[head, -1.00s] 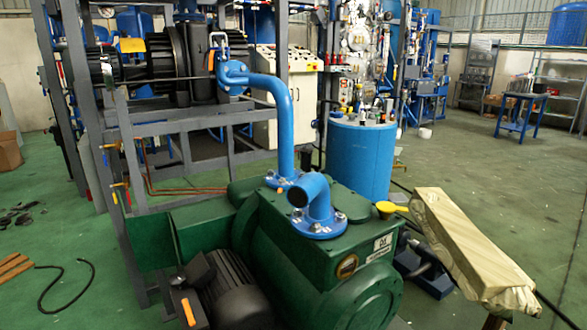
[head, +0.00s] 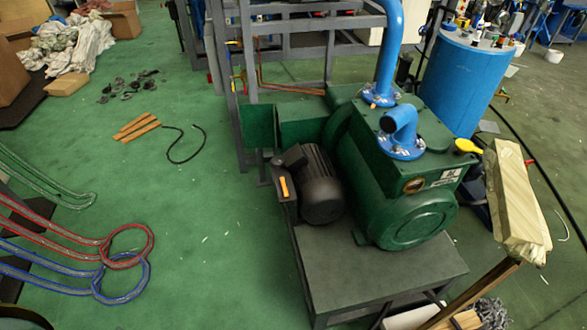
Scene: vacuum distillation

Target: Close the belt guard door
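The green vacuum pump (head: 395,180) stands on a grey steel stand (head: 400,275) right of centre. A dark motor (head: 322,190) sits at its left front. A green guard box (head: 303,123) projects left from behind the motor. A flat green panel (head: 258,127), which looks like the belt guard door, sticks out to the left of the box. It appears swung open; its hinge and latch are too small to make out. Neither of my grippers is in view.
Green floor left of the pump is mostly clear. A black cable (head: 188,145) and wooden strips (head: 136,127) lie there. Red (head: 127,245) and blue (head: 121,279) hoses lie at lower left. A wrapped beam (head: 515,195) and blue drum (head: 455,80) stand right.

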